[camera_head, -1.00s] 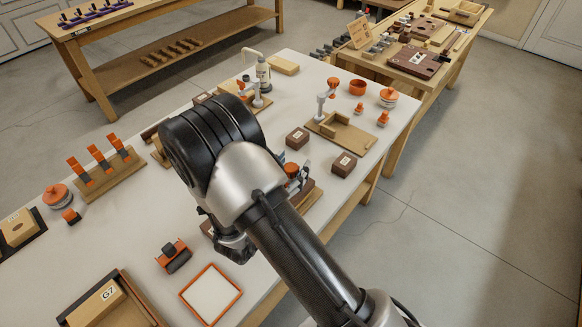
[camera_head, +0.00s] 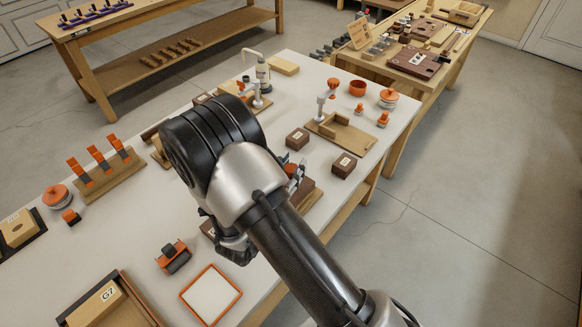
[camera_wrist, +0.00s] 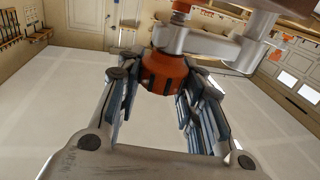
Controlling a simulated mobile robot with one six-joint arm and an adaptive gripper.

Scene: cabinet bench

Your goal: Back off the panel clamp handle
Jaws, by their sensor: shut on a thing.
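In the wrist view, the clamp's orange handle (camera_wrist: 163,72) is a ribbed round knob below a grey metal clamp arm (camera_wrist: 205,45). My gripper (camera_wrist: 160,84) has its blue-grey padded fingers on both sides of the knob and is shut on it. A smaller orange part (camera_wrist: 181,6) shows above the clamp arm. In the head view, my arm hides most of the gripper and clamp. A bit of the clamp (camera_head: 293,170) shows just right of my arm, above a brown and wooden base (camera_head: 308,196).
The white bench (camera_head: 215,225) holds other clamps, including one on a wooden fixture (camera_head: 345,135). Two brown blocks (camera_head: 297,138) (camera_head: 344,164) stand close to the right of my arm. An orange-rimmed tray (camera_head: 210,294) lies in front. A rack with orange-topped pieces (camera_head: 105,178) stands left.

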